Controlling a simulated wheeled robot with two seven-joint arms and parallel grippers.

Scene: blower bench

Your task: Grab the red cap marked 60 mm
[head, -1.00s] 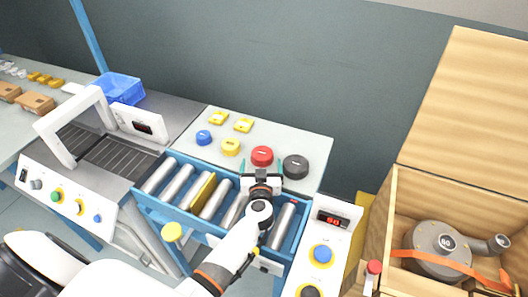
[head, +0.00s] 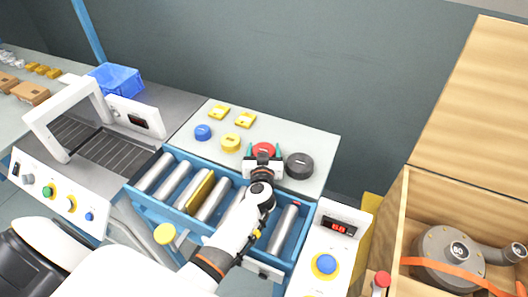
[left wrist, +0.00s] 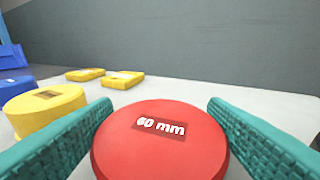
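The red cap (head: 264,149) stands on the pale bench top (head: 318,143). In the left wrist view the red cap (left wrist: 160,143) fills the lower middle, and its label reads 60 mm. My left gripper (head: 264,154) is at the cap, with its teal fingers on either side of it. In the left wrist view the left gripper (left wrist: 160,125) is open, its fingertips spread around the cap. Slim gaps seem to remain at the cap's sides. The cap's near side is hidden by the gripper in the head view. My right gripper is not in view.
A black cap (head: 299,166) stands close on the right. A yellow cap (head: 231,142) and a blue cap (head: 203,132) stand to the left, with two yellow blocks (head: 245,120) behind. A roller conveyor (head: 154,172) lies in front. An open wooden crate (head: 400,214) stands at right.

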